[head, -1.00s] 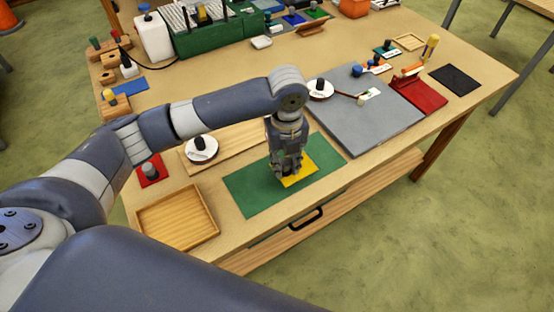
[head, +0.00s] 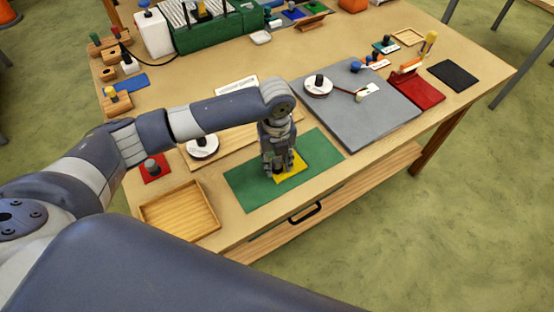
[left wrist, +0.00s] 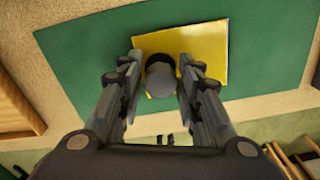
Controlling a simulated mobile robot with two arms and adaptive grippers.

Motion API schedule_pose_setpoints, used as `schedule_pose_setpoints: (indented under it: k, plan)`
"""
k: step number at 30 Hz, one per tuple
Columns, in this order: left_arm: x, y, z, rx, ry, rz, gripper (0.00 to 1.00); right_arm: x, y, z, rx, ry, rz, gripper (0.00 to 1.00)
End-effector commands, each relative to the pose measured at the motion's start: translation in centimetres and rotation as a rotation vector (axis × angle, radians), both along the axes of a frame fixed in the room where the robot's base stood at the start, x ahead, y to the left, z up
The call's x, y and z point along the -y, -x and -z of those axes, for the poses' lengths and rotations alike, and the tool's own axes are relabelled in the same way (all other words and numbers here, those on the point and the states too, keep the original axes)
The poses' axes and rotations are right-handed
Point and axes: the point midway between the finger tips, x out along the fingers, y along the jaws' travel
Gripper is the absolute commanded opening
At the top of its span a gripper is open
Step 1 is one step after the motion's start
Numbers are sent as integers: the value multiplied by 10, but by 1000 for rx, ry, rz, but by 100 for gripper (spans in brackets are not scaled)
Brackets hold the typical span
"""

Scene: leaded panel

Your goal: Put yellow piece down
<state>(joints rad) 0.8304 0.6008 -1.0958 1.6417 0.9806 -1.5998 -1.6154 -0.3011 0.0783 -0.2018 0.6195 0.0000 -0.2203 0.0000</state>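The yellow piece (head: 291,169) is a flat square plate with a round grey knob on top. It lies flat on or just above the green mat (head: 250,188); I cannot tell if it touches. My left gripper (head: 278,167) points straight down over it. In the left wrist view, the fingers (left wrist: 161,70) stand close on both sides of the grey knob (left wrist: 160,84), apparently shut on it. The yellow plate (left wrist: 205,45) is slightly turned against the mat (left wrist: 90,50), with green around much of it. My right gripper is not in view.
An empty wooden tray (head: 180,210) is left of the mat. A red square with a grey knob (head: 152,168) and a white round item (head: 202,147) lie behind it. A grey board (head: 365,120) is to the right. The table's front edge is close to the mat.

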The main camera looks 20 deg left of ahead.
Motion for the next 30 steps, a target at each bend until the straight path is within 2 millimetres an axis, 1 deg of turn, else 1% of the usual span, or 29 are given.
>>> schedule_pose_setpoints:
  k: [9,14,17,24,27,30]
  plan:
    - [0,0,0,0,0,0,45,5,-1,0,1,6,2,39]
    - [1,-1,-10,2,2,1,45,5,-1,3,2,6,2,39]
    - [1,-1,-26,5,2,1,45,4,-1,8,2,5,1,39]
    - [0,-1,-78,6,1,1,45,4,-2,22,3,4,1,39]
    - [0,0,-97,4,2,1,45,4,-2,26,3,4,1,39]
    - [0,0,-111,3,2,0,45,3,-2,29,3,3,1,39]
